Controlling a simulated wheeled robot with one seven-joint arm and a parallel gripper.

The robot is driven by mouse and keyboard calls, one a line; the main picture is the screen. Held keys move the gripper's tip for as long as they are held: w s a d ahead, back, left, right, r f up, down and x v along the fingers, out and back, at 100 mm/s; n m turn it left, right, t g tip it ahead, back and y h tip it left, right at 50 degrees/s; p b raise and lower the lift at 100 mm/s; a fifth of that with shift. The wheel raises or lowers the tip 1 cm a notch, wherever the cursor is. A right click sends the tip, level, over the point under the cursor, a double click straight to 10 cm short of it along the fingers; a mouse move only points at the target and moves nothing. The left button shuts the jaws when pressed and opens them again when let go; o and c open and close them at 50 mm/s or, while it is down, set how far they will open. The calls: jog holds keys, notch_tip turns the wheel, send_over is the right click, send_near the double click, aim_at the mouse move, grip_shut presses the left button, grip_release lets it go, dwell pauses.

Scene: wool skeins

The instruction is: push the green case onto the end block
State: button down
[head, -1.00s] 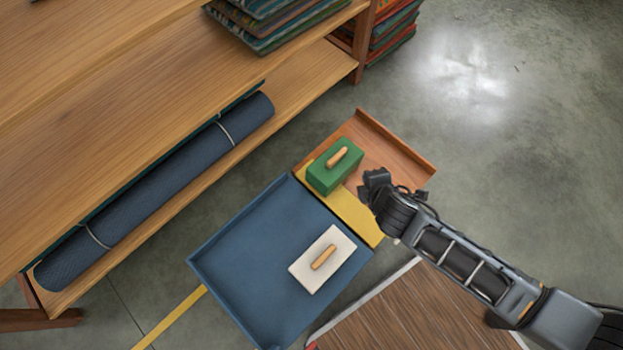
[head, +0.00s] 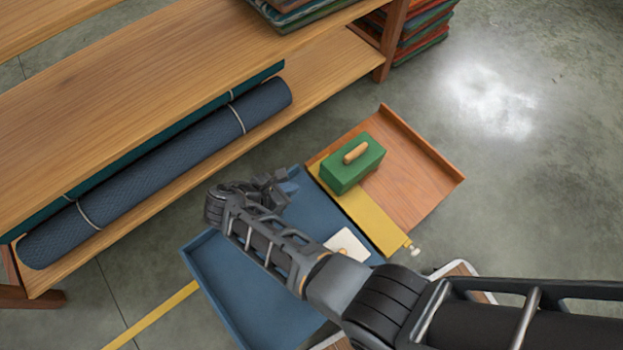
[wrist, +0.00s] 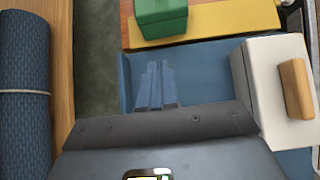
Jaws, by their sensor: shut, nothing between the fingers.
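The green case (head: 353,166), a box with a wooden handle, sits upright at the seam of a yellow strip (head: 372,222) and an orange-brown tray (head: 412,182). It also shows at the top of the wrist view (wrist: 160,14), partly cut off. I cannot tell for sure which part is the end block. My gripper (head: 284,184) is shut and empty over the blue tray (head: 215,262), left of the green case. In the wrist view its fingers (wrist: 155,72) point toward the case, with a visible gap between.
A white case (head: 348,244) with a wooden handle is on the blue tray, mostly hidden by my arm in the head view; it shows at right in the wrist view (wrist: 270,85). A shelf (head: 170,90) with a rolled blue mat (head: 165,170) stands left.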

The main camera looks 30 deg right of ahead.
aim_at(352, 152)
jog(key=b+x, duration=0.1)
jog(key=x, duration=0.3)
jog(key=d+r+b+x, duration=0.1)
jog(key=b+x, duration=0.1)
jog(key=x, duration=0.2)
jog(key=b+x, duration=0.1)
jog(key=x, duration=0.2)
jog(key=shift+w+d+f+b, duration=0.1)
jog(key=shift+w+d+b, duration=0.15)
jog(key=shift+d+b, duration=0.2)
jog(key=shift+w+d, duration=0.1)
jog(key=shift+d, duration=0.45)
jog(key=shift+d, duration=0.1)
jog(key=d, duration=0.3)
jog(key=w+d, duration=0.1)
jog(key=d, duration=0.3)
jog(key=w+d, duration=0.1)
jog(key=d, duration=0.3)
jog(key=shift+w+d+p, duration=0.15)
jog(key=shift+w+p, duration=0.1)
jog(key=shift+p, duration=0.1)
jog(key=p+v, duration=0.3)
jog(key=v, duration=0.3)
jog(key=shift+r+p, duration=0.35)
jog(key=shift+s+a+r, duration=0.1)
jog(key=shift+a+r, duration=0.25)
jog(key=shift+a, duration=0.3)
